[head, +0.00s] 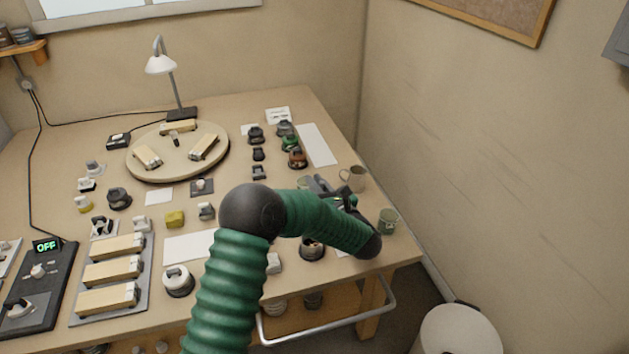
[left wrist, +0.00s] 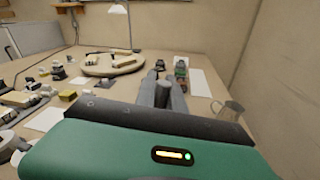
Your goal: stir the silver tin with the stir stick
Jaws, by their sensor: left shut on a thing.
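My left gripper (head: 322,187) is over the right part of the bench, among the cups, partly hidden by my green arm. In the left wrist view its grey fingers (left wrist: 161,98) point away over the bench. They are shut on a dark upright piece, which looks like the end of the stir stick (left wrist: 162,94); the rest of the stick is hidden. I cannot make out the silver tin for certain; the gripper and arm cover part of that area. My right gripper is not in view.
A beige mug (head: 353,178) and a green mug (head: 388,221) stand near the bench's right edge. A round wooden board (head: 165,165) with blocks, a lamp (head: 162,66) and rows of small knobs lie farther left. A white sheet (head: 317,145) lies flat behind the gripper.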

